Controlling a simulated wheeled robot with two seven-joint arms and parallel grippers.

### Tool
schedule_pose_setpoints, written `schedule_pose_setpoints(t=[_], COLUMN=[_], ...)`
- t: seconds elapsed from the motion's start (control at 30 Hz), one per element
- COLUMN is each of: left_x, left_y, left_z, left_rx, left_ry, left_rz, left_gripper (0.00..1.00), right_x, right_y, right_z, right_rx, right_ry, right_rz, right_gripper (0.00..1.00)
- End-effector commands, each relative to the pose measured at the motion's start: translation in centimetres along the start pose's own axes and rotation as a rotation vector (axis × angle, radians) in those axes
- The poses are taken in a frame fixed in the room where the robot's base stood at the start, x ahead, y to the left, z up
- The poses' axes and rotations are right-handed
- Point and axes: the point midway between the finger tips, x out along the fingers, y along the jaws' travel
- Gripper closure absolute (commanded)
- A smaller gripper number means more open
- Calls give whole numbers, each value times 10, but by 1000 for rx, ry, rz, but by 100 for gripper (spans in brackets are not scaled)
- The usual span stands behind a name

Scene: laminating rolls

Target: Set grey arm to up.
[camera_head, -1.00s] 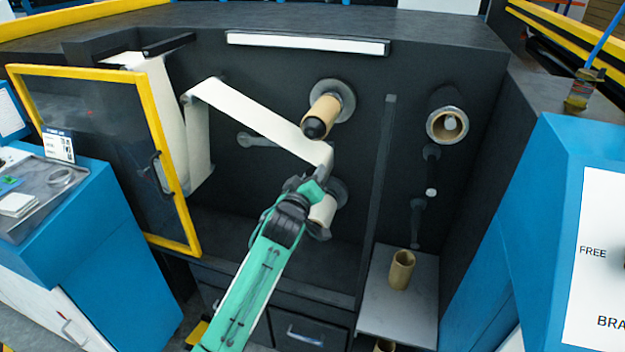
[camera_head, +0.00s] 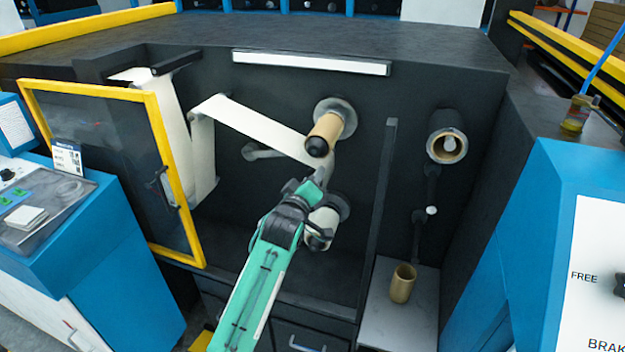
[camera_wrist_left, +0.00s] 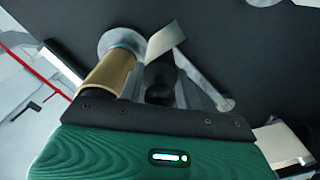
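A grey arm (camera_head: 264,153) is mounted on the dark machine wall, partly behind the white web, and lies roughly level. In the left wrist view a grey bar (camera_wrist_left: 205,86) with a rounded end slants beside the web; it seems to be this arm. My left gripper (camera_head: 314,186) is in front of the wall, right of and below the grey arm, near the web's lower end and the lower white roll (camera_head: 321,224). Its fingers are too small and hidden to tell open from shut. My right gripper is out of view.
A cardboard core on the upper spindle (camera_head: 326,132) juts out just above my left gripper. The white web (camera_head: 255,125) crosses the wall. A yellow-framed door (camera_head: 160,140) stands open at left. A vertical dark post (camera_head: 378,210) stands at right, with a loose core (camera_head: 402,284) beyond it.

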Motion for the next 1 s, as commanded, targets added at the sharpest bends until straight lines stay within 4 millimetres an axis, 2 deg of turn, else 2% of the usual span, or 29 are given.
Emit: schedule_pose_setpoints(t=[0.07,0.37,0.53,0.67,1.0], left_x=[0,0,-11,-30,-96], left_y=[-1,-1,-2,-3,-2], left_z=[0,0,1,2,1], left_rx=[1,0,-1,-1,-1], left_ry=[0,-1,-1,-1,0], left_rz=[-1,-2,-2,-1,0], left_gripper=[53,53,53,53,53], right_x=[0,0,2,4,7], right_y=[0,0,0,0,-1], right_z=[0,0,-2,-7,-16], right_rx=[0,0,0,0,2], right_ry=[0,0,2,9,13], right_rz=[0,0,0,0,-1], right_gripper=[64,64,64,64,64])
